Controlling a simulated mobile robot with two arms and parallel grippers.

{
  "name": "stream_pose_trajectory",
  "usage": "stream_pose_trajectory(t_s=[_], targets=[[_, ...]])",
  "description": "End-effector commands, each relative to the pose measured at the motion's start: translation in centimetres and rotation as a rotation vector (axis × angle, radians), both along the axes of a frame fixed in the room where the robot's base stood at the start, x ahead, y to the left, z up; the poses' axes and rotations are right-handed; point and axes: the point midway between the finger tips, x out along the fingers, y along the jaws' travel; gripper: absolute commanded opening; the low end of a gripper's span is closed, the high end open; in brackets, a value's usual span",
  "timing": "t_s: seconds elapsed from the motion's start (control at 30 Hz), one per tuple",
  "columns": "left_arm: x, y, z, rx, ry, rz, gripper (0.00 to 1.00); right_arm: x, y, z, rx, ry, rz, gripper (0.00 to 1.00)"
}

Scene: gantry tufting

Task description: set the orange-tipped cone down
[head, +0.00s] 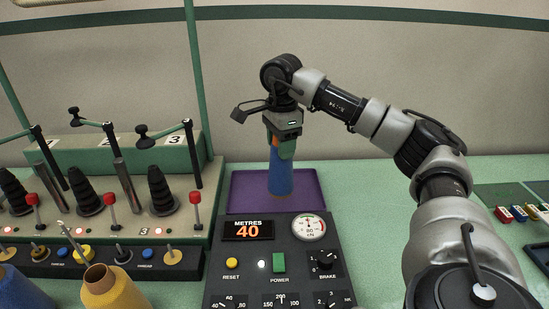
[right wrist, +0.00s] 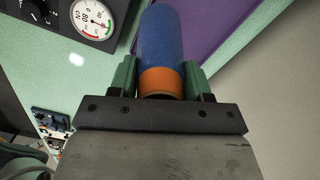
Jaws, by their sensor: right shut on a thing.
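The orange-tipped cone (head: 280,178) is blue with an orange band at its top. It is upright over the purple mat (head: 311,198), behind the control panel. I cannot tell whether its base touches the mat. My right gripper (head: 281,143) comes down from above and is shut on the cone's orange tip. In the right wrist view the green fingers of the gripper (right wrist: 161,80) sit on either side of the orange tip, and the blue cone body (right wrist: 162,40) extends beyond them, with the purple mat (right wrist: 205,30) beside it. My left gripper is not in view.
A control panel (head: 262,245) with a METRES 40 display and a dial stands in front of the mat. A green machine with levers and black cones (head: 160,190) is at left. A tan cone (head: 118,290) and a blue cone (head: 22,290) are at lower left. Bare bench lies right of the mat.

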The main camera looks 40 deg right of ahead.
Motion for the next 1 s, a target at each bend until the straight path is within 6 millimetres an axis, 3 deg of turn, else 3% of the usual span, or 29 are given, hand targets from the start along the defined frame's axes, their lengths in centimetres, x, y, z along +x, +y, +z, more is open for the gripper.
stream_pose_trajectory(t_s=[0.1, 0.2, 0.4, 0.6, 1.0], targets=[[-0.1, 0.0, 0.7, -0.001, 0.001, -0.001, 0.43, 2.1, -1.1, -1.2, 0.001, 0.003, -0.002, 0.16], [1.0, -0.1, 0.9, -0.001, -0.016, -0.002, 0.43, 3.2, -1.6, -2.0, 0.001, 0.001, 0.0, 0.16], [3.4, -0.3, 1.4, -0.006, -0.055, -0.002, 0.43, 3.7, -2.0, -3.6, -0.001, 0.003, 0.001, 0.16], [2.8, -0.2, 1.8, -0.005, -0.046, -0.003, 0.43, 3.7, -2.0, -6.2, -0.001, 0.001, 0.0, 0.16], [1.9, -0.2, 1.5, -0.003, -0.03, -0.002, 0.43, 3.7, -2.0, -6.9, 0.0, 0.0, 0.0, 0.16]])
